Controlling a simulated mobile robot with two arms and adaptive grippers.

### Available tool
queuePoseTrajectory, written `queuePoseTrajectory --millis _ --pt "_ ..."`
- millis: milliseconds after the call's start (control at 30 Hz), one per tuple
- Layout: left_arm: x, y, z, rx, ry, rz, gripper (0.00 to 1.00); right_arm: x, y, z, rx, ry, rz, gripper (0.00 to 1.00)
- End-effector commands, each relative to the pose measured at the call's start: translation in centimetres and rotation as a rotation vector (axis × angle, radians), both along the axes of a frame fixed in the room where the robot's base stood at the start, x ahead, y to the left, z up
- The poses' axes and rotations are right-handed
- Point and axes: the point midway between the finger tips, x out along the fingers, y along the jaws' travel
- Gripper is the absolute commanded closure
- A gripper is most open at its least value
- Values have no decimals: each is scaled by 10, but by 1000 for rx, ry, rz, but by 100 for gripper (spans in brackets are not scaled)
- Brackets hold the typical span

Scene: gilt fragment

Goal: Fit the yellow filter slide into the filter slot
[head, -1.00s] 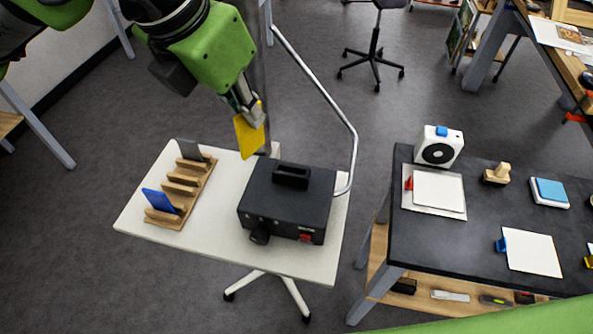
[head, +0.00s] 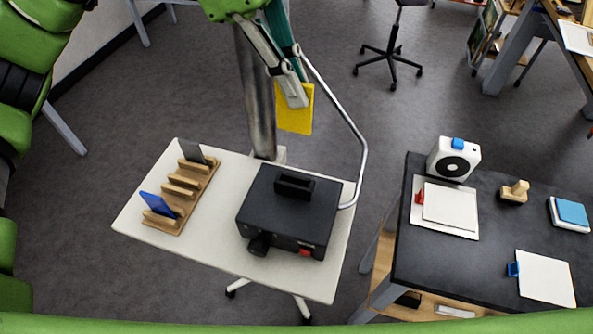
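The yellow filter slide (head: 295,110) is a thin flat plate held upright in my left gripper (head: 298,92). The gripper is shut on its top edge and partly covers it. The slide hangs in the air above and behind the black lamp box (head: 272,217), apart from it. The filter slot (head: 294,184) is a raised black frame with an opening on top of the box. The box stands on a white table (head: 215,235). My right gripper is not in view.
A wooden rack (head: 181,188) on the left of the white table holds a blue slide (head: 158,205) and a grey slide (head: 192,151). A bent metal rail (head: 352,135) rises behind the box. A dark table (head: 440,255) with pads and a white device (head: 454,158) stands at right.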

Motion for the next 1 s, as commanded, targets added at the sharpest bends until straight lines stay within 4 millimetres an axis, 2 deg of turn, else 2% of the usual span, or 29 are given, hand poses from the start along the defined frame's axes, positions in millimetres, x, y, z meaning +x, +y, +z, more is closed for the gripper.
queuePoseTrajectory --millis 200,400,667,900,1000 --pt "-1 1 -57 2 7 1 100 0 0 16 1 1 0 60" --pt "-1 1 -102 0 4 3 100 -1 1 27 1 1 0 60" --pt "0 1 -126 1 2 3 100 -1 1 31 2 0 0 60" --pt "-1 1 -156 1 2 3 100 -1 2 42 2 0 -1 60" --pt "0 0 -159 -1 -2 3 100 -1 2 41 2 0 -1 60"
